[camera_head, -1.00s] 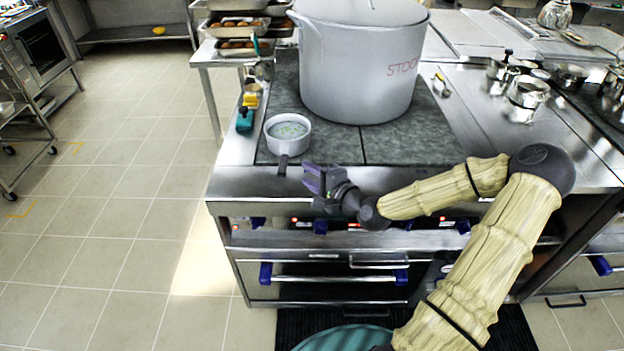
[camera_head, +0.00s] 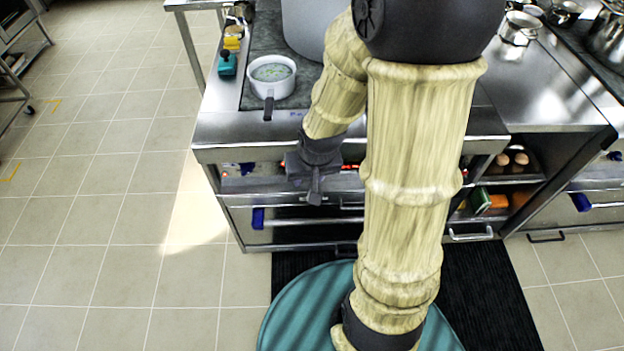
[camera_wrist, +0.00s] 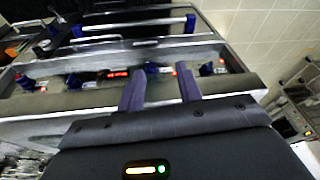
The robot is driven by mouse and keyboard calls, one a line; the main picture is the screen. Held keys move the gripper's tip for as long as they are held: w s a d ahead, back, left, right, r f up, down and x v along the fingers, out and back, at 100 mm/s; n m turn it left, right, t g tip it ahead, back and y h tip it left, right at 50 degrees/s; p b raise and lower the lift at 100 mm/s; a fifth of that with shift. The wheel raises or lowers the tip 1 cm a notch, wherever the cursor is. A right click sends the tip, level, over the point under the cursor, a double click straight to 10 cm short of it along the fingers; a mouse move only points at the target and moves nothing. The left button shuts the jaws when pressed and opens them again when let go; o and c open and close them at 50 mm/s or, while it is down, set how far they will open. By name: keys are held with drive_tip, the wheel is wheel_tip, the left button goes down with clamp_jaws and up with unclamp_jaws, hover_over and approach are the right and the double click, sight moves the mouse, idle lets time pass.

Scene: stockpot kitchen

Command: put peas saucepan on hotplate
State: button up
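The small white saucepan (camera_head: 272,72) with pale green contents sits upright at the front left of the dark grey cooking surface (camera_head: 262,40), which looks like the hotplate. Its dark handle points toward the cooker's front edge. My gripper (camera_head: 315,190) is in front of the cooker, lower than the top and right of the saucepan, apart from it. In the wrist view its two fingers (camera_wrist: 160,85) are spread with nothing between them, facing the cooker's front with its knobs. The saucepan is not visible in the wrist view.
A large grey stockpot (camera_head: 305,28) stands behind the saucepan, partly hidden by my arm. Teal (camera_head: 227,64) and yellow (camera_head: 232,43) items lie along the left edge. Metal pots (camera_head: 520,27) stand at the right. An oven rail crosses the cooker's front. The floor at left is clear.

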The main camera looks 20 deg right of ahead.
drive_tip(key=s+r+n, duration=0.1)
drive_tip(key=s+r, duration=0.3)
drive_tip(key=shift+s+a+r+g, duration=0.3)
drive_tip(key=shift+s+a+r, duration=0.05)
drive_tip(key=shift+a+r, duration=0.1)
drive_tip(key=w+p+v, duration=0.1)
drive_tip(key=p+v, duration=0.7)
drive_tip(key=shift+w+r, duration=0.25)
drive_tip(key=shift+w, duration=0.15)
